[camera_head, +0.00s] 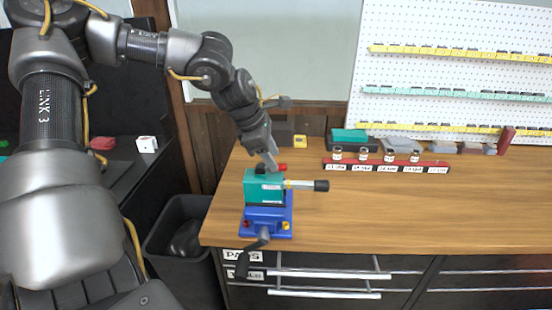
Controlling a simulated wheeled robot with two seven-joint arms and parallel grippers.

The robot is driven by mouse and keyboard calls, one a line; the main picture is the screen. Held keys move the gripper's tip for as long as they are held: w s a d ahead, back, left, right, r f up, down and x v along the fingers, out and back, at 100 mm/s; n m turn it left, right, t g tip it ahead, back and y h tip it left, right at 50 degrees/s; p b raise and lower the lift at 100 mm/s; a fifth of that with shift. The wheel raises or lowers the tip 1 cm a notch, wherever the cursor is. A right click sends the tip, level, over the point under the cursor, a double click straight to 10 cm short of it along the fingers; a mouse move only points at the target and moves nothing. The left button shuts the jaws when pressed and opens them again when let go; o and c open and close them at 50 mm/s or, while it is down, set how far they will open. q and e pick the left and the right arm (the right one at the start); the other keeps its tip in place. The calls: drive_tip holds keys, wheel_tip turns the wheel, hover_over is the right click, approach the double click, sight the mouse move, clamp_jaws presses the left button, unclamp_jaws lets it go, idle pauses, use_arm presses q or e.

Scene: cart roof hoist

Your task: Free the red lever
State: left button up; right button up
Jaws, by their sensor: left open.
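A teal block (264,188) sits on top of a blue vise-like base (267,214) at the front left of the wooden bench. A small red piece (282,167), perhaps the end of the red lever, shows just behind the block's top edge; the rest of it is hidden. A grey rod with a yellow band and a black grip (321,185) sticks out to the right from the block. My left gripper (270,165) is open and points down just above the block's back top edge, beside the red piece. I cannot tell whether they touch. My right gripper is not in view.
A dark crank handle (258,240) hangs at the vise's front over the bench edge. A red rack (387,166) with small jars stands further back. A pegboard (450,60) rises behind. The wooden bench (430,215) is clear to the right. A dark bin (180,235) stands at left.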

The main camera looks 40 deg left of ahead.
use_arm(q)
drive_tip(key=shift+x, duration=1.05)
drive_tip(key=shift+f, duration=0.25)
